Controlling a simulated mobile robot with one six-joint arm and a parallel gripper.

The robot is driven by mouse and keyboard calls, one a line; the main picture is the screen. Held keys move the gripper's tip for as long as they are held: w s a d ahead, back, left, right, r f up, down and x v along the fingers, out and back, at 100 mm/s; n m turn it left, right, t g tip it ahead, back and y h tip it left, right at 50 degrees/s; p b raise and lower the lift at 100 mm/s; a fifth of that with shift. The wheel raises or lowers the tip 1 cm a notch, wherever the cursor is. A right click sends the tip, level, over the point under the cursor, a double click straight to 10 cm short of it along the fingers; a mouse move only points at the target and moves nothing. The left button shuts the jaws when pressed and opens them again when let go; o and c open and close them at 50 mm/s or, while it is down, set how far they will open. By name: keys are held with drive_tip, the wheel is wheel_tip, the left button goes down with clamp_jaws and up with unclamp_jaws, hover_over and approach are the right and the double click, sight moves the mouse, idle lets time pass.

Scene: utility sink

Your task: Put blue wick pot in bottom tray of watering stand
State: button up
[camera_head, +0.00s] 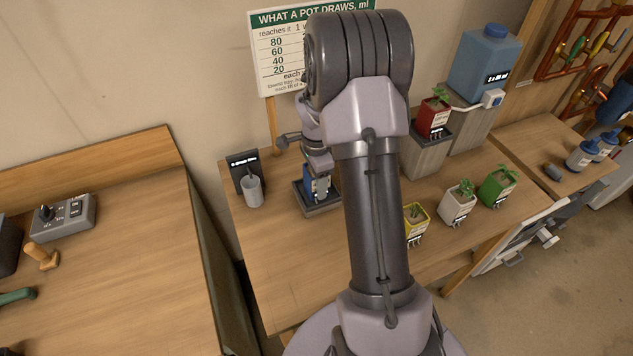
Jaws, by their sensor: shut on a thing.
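The blue wick pot (309,182) is at the left end of the watering stand, partly hidden by my gripper (320,186). My gripper is shut on the pot. The pot is over or in a low dark grey tray (322,210), which looks like the stand's bottom tray. I cannot tell whether the pot's base touches the tray. A taller grey step (425,160) of the stand shows right of my arm, with a red pot (433,119) on top. My arm hides the middle of the stand.
A blue water tank (483,66) stands on a grey block at the back right. Yellow (416,221), white (457,205) and green (497,187) pots stand along the bench's front right. A grey cup (252,191) stands left of the tray. The bench's front left is clear.

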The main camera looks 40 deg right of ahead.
drive_tip(key=shift+f, duration=0.2)
drive_tip(key=o, duration=1.6)
wheel_tip(320, 180, up, 12)
drive_tip(key=p, duration=0.3)
drive_tip(key=shift+r+p, duration=0.25)
drive_tip(key=shift+p, duration=0.1)
drive_tip(key=s+a+r+n+t, duration=0.2)
drive_tip(key=s+a+r+n, duration=0.25)
drive_tip(key=a+r, duration=0.4)
drive_tip(key=s+a+r+n+t, duration=0.2)
drive_tip(key=s+a+r+n, duration=0.25)
drive_tip(key=a+r, duration=0.35)
drive_tip(key=s+a+n, duration=0.2)
drive_tip(key=s+a, duration=0.1)
drive_tip(key=s+a+n+t+y, duration=0.1)
drive_tip(key=s+a+n, duration=0.2)
drive_tip(key=s, duration=0.1)
drive_tip(key=s+a+n+y, duration=0.1)
drive_tip(key=s+a+n, duration=0.1)
drive_tip(key=s+a, duration=0.1)
drive_tip(key=shift+s+n+t, duration=0.15)
drive_tip(key=shift+n+t, duration=0.15)
drive_tip(key=shift+t, duration=0.1)
